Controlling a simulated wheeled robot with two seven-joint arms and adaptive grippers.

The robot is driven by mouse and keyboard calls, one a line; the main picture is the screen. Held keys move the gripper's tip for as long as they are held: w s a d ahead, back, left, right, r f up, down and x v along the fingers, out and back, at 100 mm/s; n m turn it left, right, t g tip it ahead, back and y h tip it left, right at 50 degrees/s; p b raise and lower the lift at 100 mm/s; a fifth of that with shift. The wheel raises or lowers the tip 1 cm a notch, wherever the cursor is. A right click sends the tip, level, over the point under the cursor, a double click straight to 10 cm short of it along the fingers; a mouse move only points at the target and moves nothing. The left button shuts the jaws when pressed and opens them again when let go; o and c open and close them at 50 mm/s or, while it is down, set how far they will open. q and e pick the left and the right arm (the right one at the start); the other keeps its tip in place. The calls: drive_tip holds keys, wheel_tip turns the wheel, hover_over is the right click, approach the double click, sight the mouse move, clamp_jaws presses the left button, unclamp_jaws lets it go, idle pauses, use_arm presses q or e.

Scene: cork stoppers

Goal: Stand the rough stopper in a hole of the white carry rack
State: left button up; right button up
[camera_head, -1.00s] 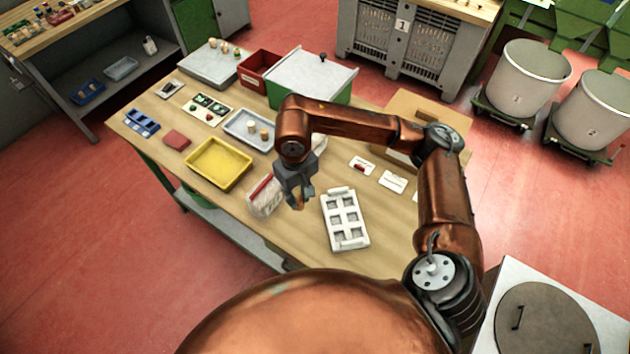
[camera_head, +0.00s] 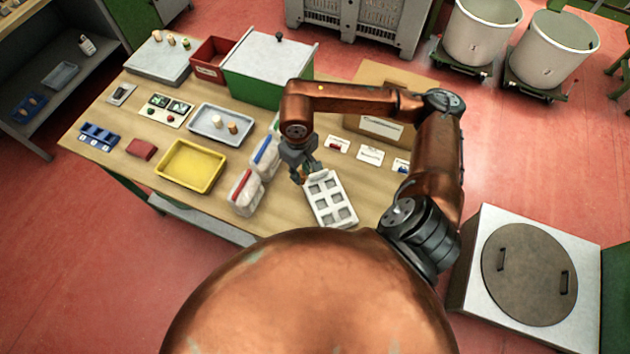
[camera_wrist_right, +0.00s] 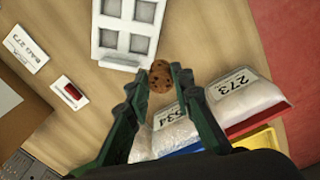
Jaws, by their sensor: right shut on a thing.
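The rough stopper (camera_wrist_right: 160,76), brown with dark specks, sits between the fingertips of my right gripper (camera_wrist_right: 157,80) in the wrist view. My right gripper is shut on it. In the head view the right gripper (camera_head: 304,174) is beside the far left corner of the white carry rack (camera_head: 312,200), and the stopper is hard to make out there. The rack has two columns of square holes, and those I can see look empty. In the wrist view the stopper is close to the handle end of the rack (camera_wrist_right: 124,21); I cannot tell its height. My left gripper is out of view.
Two filled bags, red-topped (camera_head: 245,193) and blue-topped (camera_head: 263,160), stand left of the gripper. A yellow tray (camera_head: 161,178) and a grey tray (camera_head: 197,132) with stoppers lie further left. Label cards (camera_head: 370,155) and a cardboard box (camera_head: 395,84) are right and behind.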

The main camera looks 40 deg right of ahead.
drive_tip(key=d+f, duration=0.1)
drive_tip(key=s+d+f, duration=0.1)
drive_tip(key=f, duration=0.1)
drive_tip(key=s+d+f, duration=0.1)
drive_tip(key=shift+d+f+p, duration=0.2)
drive_tip(key=shift+f+p, duration=0.2)
wheel_tip(320, 180, down, 3)
drive_tip(key=shift+s+d+f+p, duration=0.1)
drive_tip(key=shift+d+f+p, duration=0.1)
drive_tip(key=shift+p, duration=0.35)
drive_tip(key=o, duration=0.7)
drive_tip(key=shift+a, duration=0.1)
wheel_tip(320, 180, up, 12)
drive_tip(key=shift+r+b, duration=0.1)
drive_tip(key=shift+b, duration=0.85)
